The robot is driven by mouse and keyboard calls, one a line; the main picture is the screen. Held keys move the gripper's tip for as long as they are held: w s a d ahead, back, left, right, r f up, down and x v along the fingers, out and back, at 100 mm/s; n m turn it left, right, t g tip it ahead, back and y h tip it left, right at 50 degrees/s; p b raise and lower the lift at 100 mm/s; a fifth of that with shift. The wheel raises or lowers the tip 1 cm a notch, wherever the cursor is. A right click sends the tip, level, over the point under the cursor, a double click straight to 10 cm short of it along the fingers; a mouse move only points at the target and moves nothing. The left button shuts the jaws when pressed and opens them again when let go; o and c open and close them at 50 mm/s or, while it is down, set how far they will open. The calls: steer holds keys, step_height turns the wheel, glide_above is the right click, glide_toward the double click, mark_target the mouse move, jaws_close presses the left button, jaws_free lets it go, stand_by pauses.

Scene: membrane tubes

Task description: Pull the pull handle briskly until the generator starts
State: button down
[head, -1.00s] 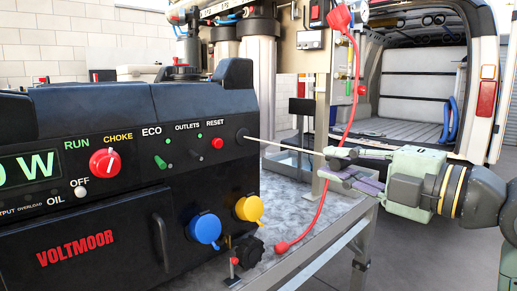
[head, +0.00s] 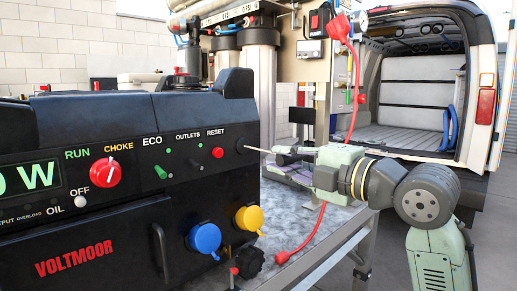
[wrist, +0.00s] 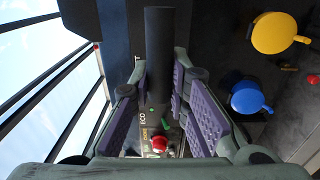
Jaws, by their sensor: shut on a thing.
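The black generator (head: 110,215) stands at the left of the head view. Its lit green display (head: 28,178) shows "0 W" at its cut-off edge. The red choke knob (head: 105,171) is on its front panel. A short length of pale pull cord (head: 258,150) runs from the black port (head: 242,146) to the dark pull handle (head: 296,150). My gripper (head: 285,163) is shut on the pull handle, a short way right of the panel. In the wrist view the black handle (wrist: 160,55) stands between the purple finger pads.
Blue (head: 205,238) and yellow (head: 249,218) outlet caps stick out below my gripper. A red cable (head: 349,80) hangs behind my arm to a plug (head: 281,257) at the bench. A filter rack stands behind, and an open van (head: 420,100) at the right.

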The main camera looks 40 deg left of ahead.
steer(key=p, duration=0.1)
glide_toward(235, 147)
steer(key=a, duration=0.5)
steer(key=shift+w+a, duration=0.1)
steer(key=shift+w, duration=0.15)
steer(key=c, duration=1.2)
jaws_free()
steer(key=d, duration=0.6)
steer(key=d+b, duration=0.1)
steer(key=d, duration=0.2)
steer(key=shift+s, duration=0.4)
